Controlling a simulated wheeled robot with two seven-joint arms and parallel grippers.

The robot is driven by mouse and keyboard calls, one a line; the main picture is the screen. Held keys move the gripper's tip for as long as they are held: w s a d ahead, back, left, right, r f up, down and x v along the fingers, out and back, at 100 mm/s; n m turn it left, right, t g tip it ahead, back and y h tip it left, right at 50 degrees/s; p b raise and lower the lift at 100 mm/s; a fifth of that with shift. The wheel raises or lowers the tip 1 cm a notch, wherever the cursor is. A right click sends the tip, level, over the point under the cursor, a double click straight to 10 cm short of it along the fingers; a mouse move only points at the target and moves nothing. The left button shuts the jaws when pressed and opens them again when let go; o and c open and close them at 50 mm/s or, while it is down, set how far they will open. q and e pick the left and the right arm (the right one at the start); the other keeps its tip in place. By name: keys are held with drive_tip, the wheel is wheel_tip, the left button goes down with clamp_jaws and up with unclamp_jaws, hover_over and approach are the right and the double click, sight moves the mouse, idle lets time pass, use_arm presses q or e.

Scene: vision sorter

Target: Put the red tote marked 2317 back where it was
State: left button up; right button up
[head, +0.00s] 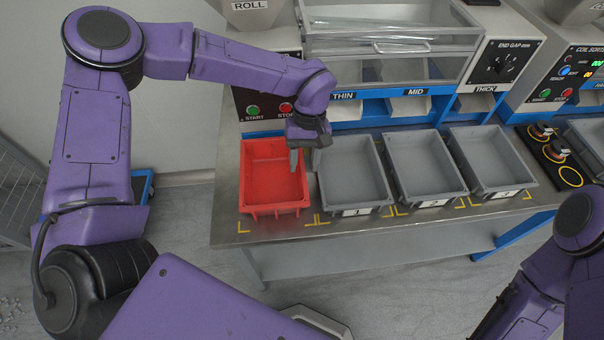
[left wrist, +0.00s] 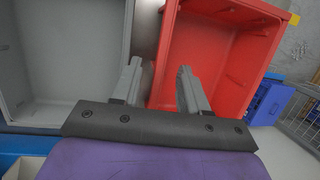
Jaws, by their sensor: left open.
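The red tote (head: 277,210) stands empty and upright on the metal bench (head: 228,215), leftmost in the row of totes. No number can be read on it. My left gripper (head: 303,163) is open and points down at the red tote's right wall, beside the first grey tote. In the left wrist view, the left gripper (left wrist: 159,72) has one finger over the red tote (left wrist: 268,12) and the other near the gap beside the grey tote. Whether the fingers touch the wall cannot be told. My right arm shows at lower right, but its gripper is out of view.
Three grey totes, the nearest marked 1 (head: 355,210), stand to the right in a row. Yellow corner marks (head: 243,228) lie on the bench in front. A sorter with chutes labelled THIN (head: 343,96), MID and THICK stands behind. The bench's front strip is clear.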

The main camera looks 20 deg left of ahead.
use_arm(q)
drive_tip(key=v, duration=0.7)
drive_tip(key=shift+f, duration=0.1)
idle(1.6)
